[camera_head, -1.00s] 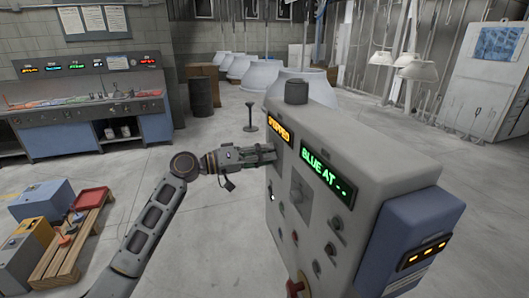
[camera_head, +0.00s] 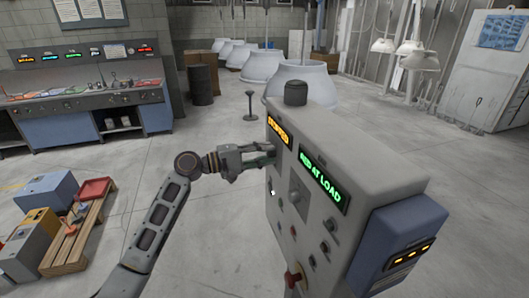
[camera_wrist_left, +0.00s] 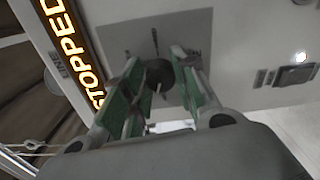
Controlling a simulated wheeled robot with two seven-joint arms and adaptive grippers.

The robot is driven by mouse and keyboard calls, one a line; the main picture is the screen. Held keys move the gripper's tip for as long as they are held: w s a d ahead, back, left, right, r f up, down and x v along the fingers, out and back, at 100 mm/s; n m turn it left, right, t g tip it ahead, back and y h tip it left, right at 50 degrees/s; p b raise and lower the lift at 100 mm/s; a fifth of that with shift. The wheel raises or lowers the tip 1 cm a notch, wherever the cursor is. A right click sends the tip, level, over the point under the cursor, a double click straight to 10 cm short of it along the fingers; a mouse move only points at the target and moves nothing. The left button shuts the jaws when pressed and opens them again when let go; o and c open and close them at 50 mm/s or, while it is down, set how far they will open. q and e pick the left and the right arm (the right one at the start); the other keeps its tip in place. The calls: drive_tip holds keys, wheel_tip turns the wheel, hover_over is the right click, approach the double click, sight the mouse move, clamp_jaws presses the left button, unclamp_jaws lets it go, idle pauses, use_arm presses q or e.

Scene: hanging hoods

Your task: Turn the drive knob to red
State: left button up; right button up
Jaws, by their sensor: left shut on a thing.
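The grey control cabinet (camera_head: 335,165) stands right of centre in the head view. Its orange display (camera_head: 279,132) reads STOPPED, and its green display (camera_head: 320,182) seems to read RED AT LOAD. My left gripper (camera_head: 268,158) reaches the cabinet face below the orange display. In the left wrist view, its green-padded fingers are around the dark round drive knob (camera_wrist_left: 159,74), on a grey plate (camera_wrist_left: 190,38) with tick marks. The gripper is shut on this knob. The fingers hide part of it, and its pointer setting is unclear. My right gripper is not in view.
A blue-grey box (camera_head: 400,245) is on the cabinet's right side. A low pallet (camera_head: 72,240) with small machines lies at left. A console (camera_head: 85,100) and a dark barrel (camera_head: 200,85) stand behind.

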use_arm(q)
drive_tip(key=n, duration=0.4)
drive_tip(key=shift+r, duration=0.1)
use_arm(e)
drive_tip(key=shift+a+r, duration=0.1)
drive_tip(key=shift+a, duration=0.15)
use_arm(q)
drive_tip(key=shift+n, duration=0.3)
drive_tip(key=o, duration=1)
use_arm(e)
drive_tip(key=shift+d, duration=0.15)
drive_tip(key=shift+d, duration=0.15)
use_arm(q)
drive_tip(key=shift+a, duration=0.1)
